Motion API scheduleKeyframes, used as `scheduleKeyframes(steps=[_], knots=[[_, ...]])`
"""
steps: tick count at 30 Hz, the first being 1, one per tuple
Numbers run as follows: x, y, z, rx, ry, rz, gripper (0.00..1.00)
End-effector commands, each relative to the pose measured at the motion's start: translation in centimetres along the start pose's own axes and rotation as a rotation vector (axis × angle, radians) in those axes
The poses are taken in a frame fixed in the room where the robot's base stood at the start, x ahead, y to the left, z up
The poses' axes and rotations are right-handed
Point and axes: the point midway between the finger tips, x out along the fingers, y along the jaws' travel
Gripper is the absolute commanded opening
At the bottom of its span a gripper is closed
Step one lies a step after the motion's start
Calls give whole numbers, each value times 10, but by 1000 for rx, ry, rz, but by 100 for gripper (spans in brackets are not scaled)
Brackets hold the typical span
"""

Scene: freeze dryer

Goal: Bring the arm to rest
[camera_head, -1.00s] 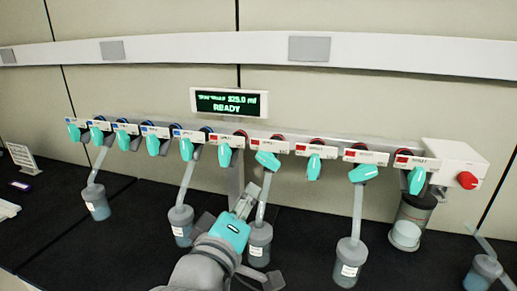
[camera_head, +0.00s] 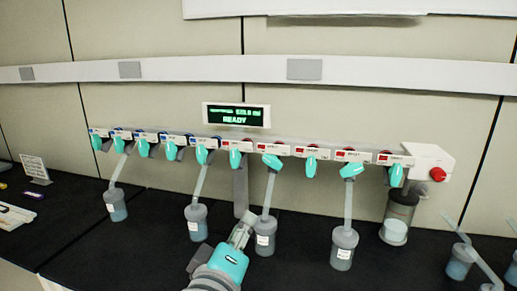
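My gripper (camera_head: 241,234) is at the bottom middle of the head view, at the end of my arm. It has a teal section and grey fingers that point up and toward the freeze dryer manifold (camera_head: 262,150). The fingers look close together, but I cannot tell whether they are open or shut. No held object shows. A flask (camera_head: 265,238) stands just right of the fingers, and another flask (camera_head: 196,222) is to their left. I cannot tell whether the gripper touches either one.
Teal valve handles line the manifold under a display (camera_head: 236,115) reading READY. More flasks hang at the left (camera_head: 116,205) and right (camera_head: 342,248). Loose flasks (camera_head: 460,262) stand at far right. Black bench (camera_head: 130,238) is bare between flasks.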

Motion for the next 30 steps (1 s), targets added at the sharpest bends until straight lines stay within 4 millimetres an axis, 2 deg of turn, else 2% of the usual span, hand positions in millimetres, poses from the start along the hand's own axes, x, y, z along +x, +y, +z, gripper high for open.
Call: scheduleKeyframes(steps=[8, 16, 23, 30], knots=[[5, -23, 21, -14, 28, -13, 31], [8, -60, 60, -24, 72, -45, 31], [1, -110, 122, -9, 125, -113, 31], [-25, -154, 191, 55, 163, -204, 31]])
